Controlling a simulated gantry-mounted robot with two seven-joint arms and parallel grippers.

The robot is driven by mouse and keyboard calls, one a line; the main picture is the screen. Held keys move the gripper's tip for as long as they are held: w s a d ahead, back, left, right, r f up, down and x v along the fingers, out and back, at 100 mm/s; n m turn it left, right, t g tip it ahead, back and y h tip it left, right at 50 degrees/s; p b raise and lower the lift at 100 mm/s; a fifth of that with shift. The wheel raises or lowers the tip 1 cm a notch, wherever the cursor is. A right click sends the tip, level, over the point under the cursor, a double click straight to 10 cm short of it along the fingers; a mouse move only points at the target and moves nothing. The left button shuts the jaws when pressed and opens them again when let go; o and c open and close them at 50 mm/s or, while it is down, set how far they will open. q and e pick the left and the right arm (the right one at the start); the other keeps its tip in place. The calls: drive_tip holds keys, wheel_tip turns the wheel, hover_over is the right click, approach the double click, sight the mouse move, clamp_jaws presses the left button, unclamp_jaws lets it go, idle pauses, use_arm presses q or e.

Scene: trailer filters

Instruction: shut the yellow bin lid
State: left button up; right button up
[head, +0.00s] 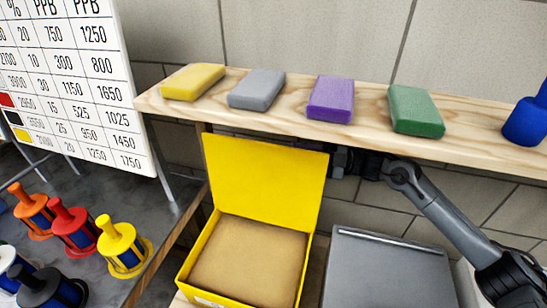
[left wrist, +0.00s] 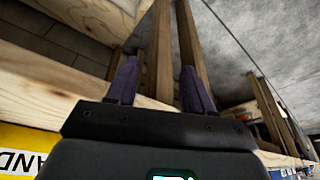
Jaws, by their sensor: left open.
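The yellow bin (head: 190,283) stands below the wooden shelf in the head view, with tan, sand-like material (head: 250,257) inside. Its yellow lid (head: 265,180) stands open, nearly upright at the bin's back edge. In the left wrist view my left gripper (left wrist: 159,68) is open and empty. A yellow surface with a white lettered label (left wrist: 18,160) shows at lower left there, probably the bin.
The wooden shelf (head: 290,117) above the bin holds yellow, grey, purple and green blocks. A grey lidded box (head: 385,275) stands right of the bin. Several coloured filters, including a yellow one (head: 123,246), stand on a dark table at left. Wooden posts (left wrist: 163,40) lie beyond my left fingers.

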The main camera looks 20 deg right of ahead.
sight(272, 148)
drive_tip(key=shift+b+x, duration=0.55)
drive_tip(key=shift+x, duration=3.15)
drive_tip(key=shift+s+r, duration=0.1)
clamp_jaws()
